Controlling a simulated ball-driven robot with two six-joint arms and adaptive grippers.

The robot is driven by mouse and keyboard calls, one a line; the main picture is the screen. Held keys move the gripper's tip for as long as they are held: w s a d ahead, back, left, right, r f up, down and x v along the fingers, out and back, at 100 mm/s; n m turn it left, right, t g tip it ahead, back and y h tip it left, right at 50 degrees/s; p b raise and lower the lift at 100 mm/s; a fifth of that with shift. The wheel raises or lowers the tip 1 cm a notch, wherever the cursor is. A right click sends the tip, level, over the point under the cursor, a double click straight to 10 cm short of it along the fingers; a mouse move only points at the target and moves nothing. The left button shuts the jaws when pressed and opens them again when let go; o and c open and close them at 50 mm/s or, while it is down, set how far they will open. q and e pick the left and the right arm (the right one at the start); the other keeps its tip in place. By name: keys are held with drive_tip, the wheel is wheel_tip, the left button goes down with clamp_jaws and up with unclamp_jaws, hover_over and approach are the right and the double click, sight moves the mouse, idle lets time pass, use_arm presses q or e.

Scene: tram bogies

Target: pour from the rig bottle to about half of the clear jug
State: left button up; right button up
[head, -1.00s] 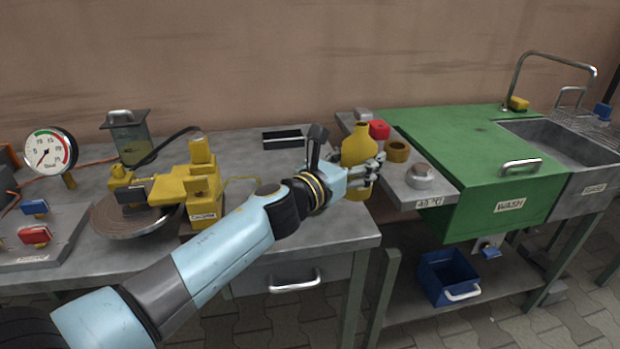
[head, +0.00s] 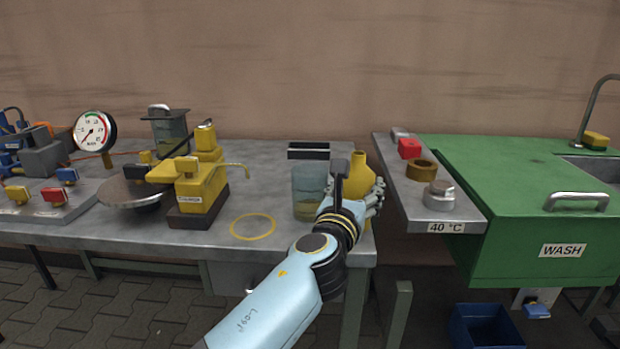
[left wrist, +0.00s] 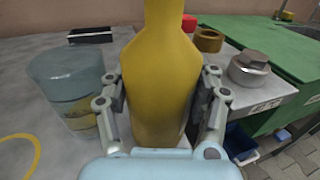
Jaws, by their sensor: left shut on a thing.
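The yellow bottle (head: 361,174) with a narrow neck stands upright near the right end of the grey bench. My left gripper (head: 374,196) is shut around its body. In the left wrist view the bottle (left wrist: 164,75) sits between both fingers (left wrist: 165,98), its neck cut off by the top edge. I cannot tell whether its base touches the bench. The clear jug (head: 308,182) stands upright just left of the bottle, apart from it, and also shows in the left wrist view (left wrist: 66,78). A yellowish tint shows low in the jug. My right gripper is out of view.
A yellow ring mark (head: 252,228) lies on clear bench left of the jug. A yellow dispenser with a spout (head: 203,185) stands further left. A black tray (head: 308,151) lies behind the jug. A grey shelf (head: 455,212) with small parts and a green wash unit (head: 530,180) are right.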

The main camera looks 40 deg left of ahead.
sight(354, 164)
use_arm(q)
drive_tip(key=shift+r, duration=0.1)
